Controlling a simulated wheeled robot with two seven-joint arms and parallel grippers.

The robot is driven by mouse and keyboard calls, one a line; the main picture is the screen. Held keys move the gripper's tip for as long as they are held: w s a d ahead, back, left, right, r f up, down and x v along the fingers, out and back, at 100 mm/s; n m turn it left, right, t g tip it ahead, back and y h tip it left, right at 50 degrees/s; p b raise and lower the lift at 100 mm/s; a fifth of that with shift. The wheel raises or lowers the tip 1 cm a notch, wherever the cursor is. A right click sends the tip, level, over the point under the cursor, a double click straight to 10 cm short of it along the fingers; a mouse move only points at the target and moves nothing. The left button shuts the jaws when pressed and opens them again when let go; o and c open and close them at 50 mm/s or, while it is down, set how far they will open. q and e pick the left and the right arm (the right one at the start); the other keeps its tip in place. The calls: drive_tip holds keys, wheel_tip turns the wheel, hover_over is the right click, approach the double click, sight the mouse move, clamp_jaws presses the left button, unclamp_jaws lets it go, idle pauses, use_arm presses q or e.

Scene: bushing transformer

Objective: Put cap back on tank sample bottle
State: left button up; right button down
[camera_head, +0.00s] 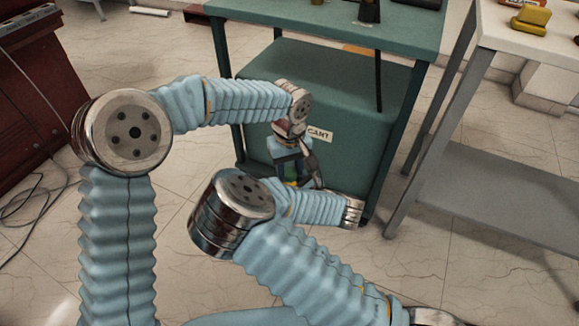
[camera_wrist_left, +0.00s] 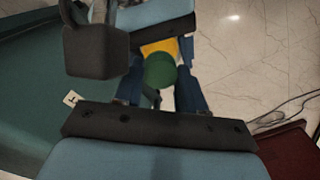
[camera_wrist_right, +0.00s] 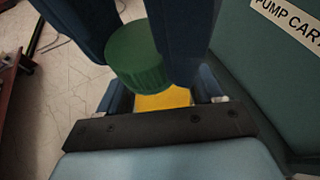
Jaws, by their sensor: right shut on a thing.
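A green cap (camera_wrist_right: 137,55) lies between the two fingers of my left gripper (camera_wrist_left: 162,82) in both wrist views. Whether the fingers press on it or stand just clear does not show. The yellow tank sample bottle (camera_wrist_right: 163,99) is held between the fingers of my right gripper (camera_wrist_right: 162,92). In the right wrist view the cap covers part of the bottle. Whether the cap touches the bottle or hangs just above it is unclear. In the head view my left gripper (camera_head: 289,158) points down, with green and yellow below it, in front of the pump cart.
The green pump cart (camera_head: 345,85) stands close behind my grippers, with its label (camera_wrist_right: 290,20) beside them. A grey-legged table (camera_head: 490,190) stands to the right, and a dark red cabinet (camera_head: 38,90) to the left. Cables (camera_head: 25,225) lie on the floor at left.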

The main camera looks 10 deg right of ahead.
use_arm(q)
drive_tip(key=c, duration=0.5)
drive_tip(key=o, duration=1)
drive_tip(key=shift+r, duration=4)
drive_tip(key=shift+c, duration=0.4)
drive_tip(key=shift+f, duration=4.05)
